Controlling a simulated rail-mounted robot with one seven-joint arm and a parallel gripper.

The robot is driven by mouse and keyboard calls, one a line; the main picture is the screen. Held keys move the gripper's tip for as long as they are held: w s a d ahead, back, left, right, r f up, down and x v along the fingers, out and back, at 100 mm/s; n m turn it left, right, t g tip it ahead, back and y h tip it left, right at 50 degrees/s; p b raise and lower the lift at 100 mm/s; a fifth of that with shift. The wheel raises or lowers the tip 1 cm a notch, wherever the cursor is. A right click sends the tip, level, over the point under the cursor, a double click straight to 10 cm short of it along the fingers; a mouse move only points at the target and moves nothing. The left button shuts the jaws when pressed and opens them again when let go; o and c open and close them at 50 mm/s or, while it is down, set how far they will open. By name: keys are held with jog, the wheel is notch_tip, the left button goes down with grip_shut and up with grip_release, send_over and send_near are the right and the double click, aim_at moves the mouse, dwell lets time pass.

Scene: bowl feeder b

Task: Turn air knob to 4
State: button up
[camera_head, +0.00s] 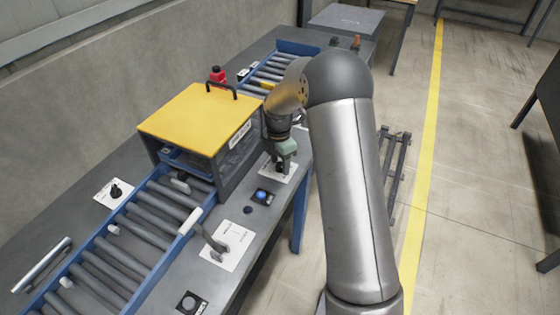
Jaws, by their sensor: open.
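My gripper (285,155) points down at the right edge of the table, just above a white plate (288,179) with a small dark knob (280,168). The jaws are open. They are close to this knob, but I cannot tell whether they touch it or stand around it. The gripper covers part of the knob and plate, so its setting is hidden. Another black knob (115,190) stands on a white dial plate (107,199) left of the roller conveyor. The lettering on both plates is too small to read, so I cannot tell which is the air knob.
A box with a yellow lid (190,115) and black handle straddles the blue-framed roller conveyor (130,240), left of my gripper.

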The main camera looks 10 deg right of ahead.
jog(key=c, duration=1)
jog(key=shift+o, duration=0.2)
